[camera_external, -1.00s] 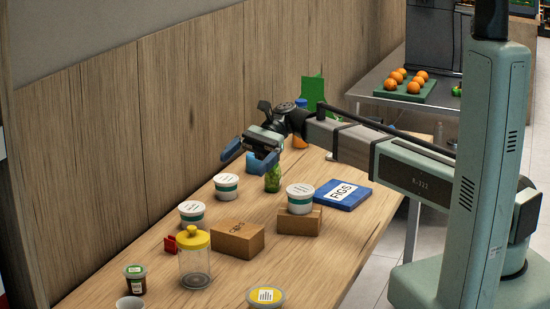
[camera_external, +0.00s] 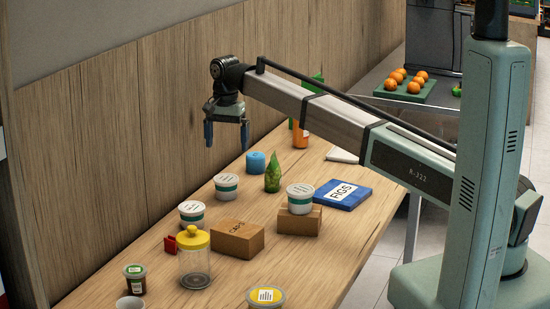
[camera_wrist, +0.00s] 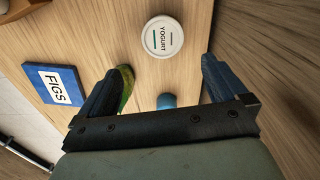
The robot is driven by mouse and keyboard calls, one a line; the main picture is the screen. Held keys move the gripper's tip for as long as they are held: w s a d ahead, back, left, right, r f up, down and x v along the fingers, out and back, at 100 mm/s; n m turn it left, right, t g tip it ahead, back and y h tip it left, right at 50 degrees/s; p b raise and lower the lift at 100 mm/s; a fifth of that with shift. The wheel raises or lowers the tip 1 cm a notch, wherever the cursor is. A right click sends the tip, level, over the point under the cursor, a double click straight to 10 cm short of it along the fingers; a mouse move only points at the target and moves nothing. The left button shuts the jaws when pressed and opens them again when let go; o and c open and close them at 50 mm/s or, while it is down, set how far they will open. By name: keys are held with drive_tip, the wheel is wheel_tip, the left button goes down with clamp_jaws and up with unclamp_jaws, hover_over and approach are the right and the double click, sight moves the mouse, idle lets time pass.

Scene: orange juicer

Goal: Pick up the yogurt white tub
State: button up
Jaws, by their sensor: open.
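The yogurt tub (camera_wrist: 162,38) shows from above in the wrist view, with a white lid reading YOGURT. It appears to be the white tub with a green band (camera_external: 226,186) near the wooden wall in the external view, standing upright on the table. My gripper (camera_external: 226,135) points down, open and empty, in the air above the table. In the wrist view the fingers of my gripper (camera_wrist: 166,66) are spread, and the tub lies beyond their tips, roughly centred between them. The tub is apart from the fingers.
Two similar tubs stand nearby, one at left (camera_external: 192,213) and one on a cardboard box (camera_external: 300,198). A green bottle (camera_external: 272,175), a blue object (camera_external: 256,162) and the blue FIGS box (camera_external: 342,194) are close. A yellow-lidded jar (camera_external: 195,262) stands nearer the front.

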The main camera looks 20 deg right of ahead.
sight(226, 178)
wheel_tip(226, 178, down, 8)
drive_tip(key=shift+f, duration=0.25)
drive_tip(key=shift+a+f, duration=0.2)
drive_tip(key=shift+f, duration=1.15)
drive_tip(key=shift+a+f, duration=0.15)
drive_tip(key=shift+f, duration=1.2)
drive_tip(key=shift+c, duration=0.2)
drive_tip(key=c, duration=1)
drive_tip(key=shift+r, duration=0.1)
